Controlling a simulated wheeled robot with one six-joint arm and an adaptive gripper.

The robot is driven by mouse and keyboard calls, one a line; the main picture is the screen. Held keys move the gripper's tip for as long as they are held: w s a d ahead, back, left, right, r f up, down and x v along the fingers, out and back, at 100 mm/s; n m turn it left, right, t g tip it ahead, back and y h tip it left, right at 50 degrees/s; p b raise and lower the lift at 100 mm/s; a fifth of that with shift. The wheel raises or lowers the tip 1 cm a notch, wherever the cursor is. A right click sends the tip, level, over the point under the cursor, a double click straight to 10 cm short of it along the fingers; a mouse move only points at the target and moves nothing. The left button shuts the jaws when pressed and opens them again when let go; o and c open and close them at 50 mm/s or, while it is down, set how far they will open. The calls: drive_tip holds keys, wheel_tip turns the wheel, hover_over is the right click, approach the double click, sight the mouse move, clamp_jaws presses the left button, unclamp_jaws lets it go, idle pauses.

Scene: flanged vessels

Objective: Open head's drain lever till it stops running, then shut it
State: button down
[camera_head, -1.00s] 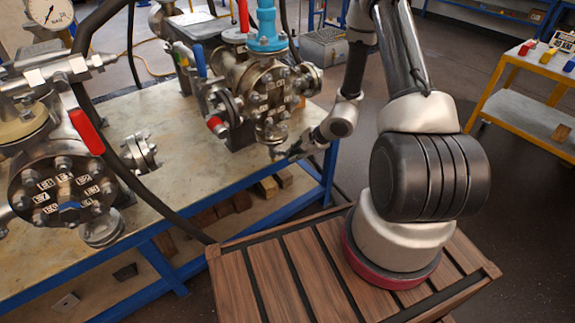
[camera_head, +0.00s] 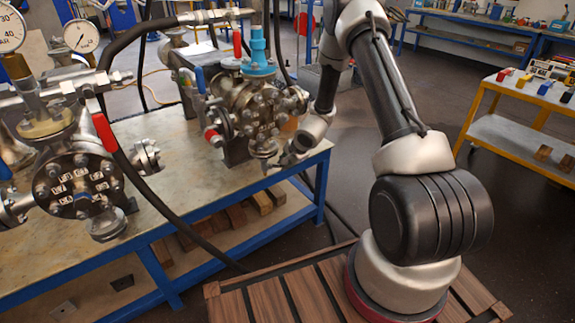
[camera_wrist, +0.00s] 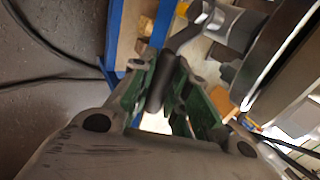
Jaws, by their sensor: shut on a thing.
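The head (camera_head: 262,105) is a bolted metal flanged vessel with a blue fitting on top, on the bench in the camera_head view. Its drain valve (camera_head: 263,148) hangs low at the front; it shows as a silver body in the wrist view (camera_wrist: 228,28). The drain lever (camera_wrist: 158,88) has a dark grip running from the valve down between my green finger pads. My gripper (camera_head: 284,162) is at the vessel's lower right, its fingers shut on the lever in the wrist view (camera_wrist: 167,85). Its fingertips are small in the camera_head view. I cannot tell whether liquid runs from the outlet.
A second vessel (camera_head: 80,187) with a numbered flange and a red-handled lever (camera_head: 104,132) stands at the left. A black hose (camera_head: 150,190) crosses the bench front (camera_head: 230,185). Wooden blocks (camera_head: 232,216) lie below. A yellow cart (camera_head: 490,100) stands right, with open floor between.

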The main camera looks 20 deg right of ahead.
drive_tip(key=c, duration=1.3)
unclamp_jaws()
drive_tip(key=shift+c, duration=0.2)
drive_tip(key=v, duration=1.2)
